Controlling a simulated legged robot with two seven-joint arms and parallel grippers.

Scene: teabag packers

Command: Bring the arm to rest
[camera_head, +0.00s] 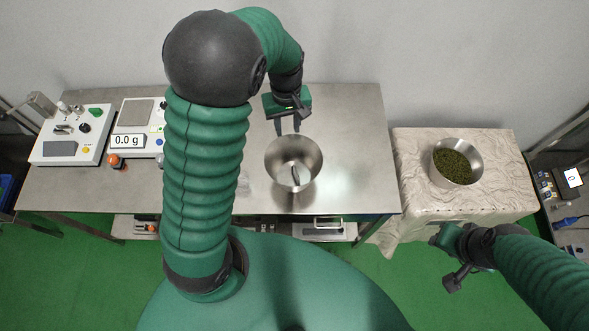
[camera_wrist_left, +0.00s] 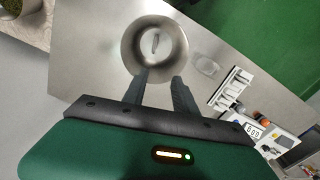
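My left arm rises through the middle of the head view and bends over the steel table (camera_head: 345,120). Its gripper (camera_head: 288,127) points down just behind a steel bowl (camera_head: 312,160), with the fingers apart and nothing between them. In the left wrist view the left gripper (camera_wrist_left: 162,80) shows two spread fingers at the near rim of the bowl (camera_wrist_left: 175,45); I cannot tell whether they touch it. A small elongated object (camera_wrist_left: 155,43) lies inside the bowl. My right gripper (camera_head: 445,258) hangs in front of the cloth-covered table, its fingers too unclear to judge.
A bowl of green leaves (camera_head: 455,162) stands on the cloth-covered table (camera_head: 410,170) at right. A scale (camera_head: 128,141) reading 0.0 g and a control box (camera_head: 65,150) stand at the left. A small clear dish (camera_wrist_left: 207,66) lies near the steel bowl.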

